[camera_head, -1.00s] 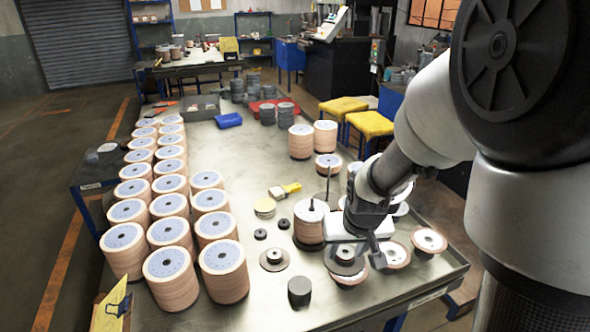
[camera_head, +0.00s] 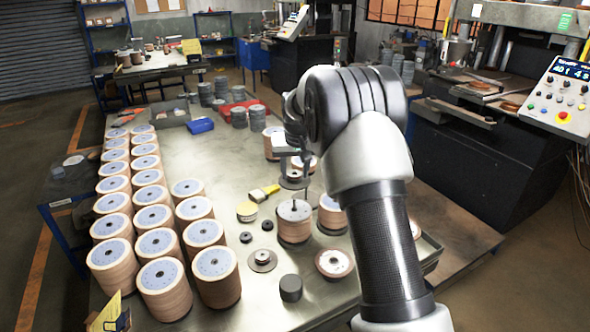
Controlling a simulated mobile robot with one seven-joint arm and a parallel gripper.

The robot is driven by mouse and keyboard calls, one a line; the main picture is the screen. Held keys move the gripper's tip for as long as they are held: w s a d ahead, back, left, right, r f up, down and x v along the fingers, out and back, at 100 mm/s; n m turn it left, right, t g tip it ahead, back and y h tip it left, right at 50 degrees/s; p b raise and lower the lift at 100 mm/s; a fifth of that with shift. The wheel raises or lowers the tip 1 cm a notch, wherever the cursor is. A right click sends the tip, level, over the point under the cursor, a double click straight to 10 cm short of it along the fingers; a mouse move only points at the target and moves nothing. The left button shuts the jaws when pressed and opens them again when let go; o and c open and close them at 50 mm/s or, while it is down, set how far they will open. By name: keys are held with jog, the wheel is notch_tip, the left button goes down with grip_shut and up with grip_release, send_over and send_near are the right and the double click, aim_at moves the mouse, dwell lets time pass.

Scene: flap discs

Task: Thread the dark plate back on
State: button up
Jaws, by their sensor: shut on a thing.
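My gripper (camera_head: 295,165) is pointing down beyond the middle of the table, partly hidden by my arm. It is shut on a dark round plate (camera_head: 294,182), held roughly level. The plate appears just above and behind a stack of tan flap discs (camera_head: 294,228) that has a dark post tip on top. A thin upright rod (camera_head: 308,172) shows close to the plate's right side; I cannot tell whether the plate is around it or beside it.
Rows of tan disc stacks (camera_head: 160,243) fill the table's left side. Bare table (camera_head: 210,160) lies left of my gripper.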

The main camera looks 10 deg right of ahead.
jog(key=b, duration=0.3)
send_over(295, 200)
jog(key=shift+s+f, duration=0.1)
jog(key=shift+f, duration=2.5)
jog(key=shift+f+b, duration=1.25)
jog(key=shift+f, duration=0.35)
jog(key=shift+f+b, duration=0.8)
jog(key=shift+f, duration=0.45)
jog(key=o, duration=1.5)
jog(key=shift+s, duration=0.1)
jog(key=shift+f, duration=0.1)
jog(key=v, duration=1.7)
jog(key=shift+s+r, duration=0.15)
jog(key=shift+r, duration=0.1)
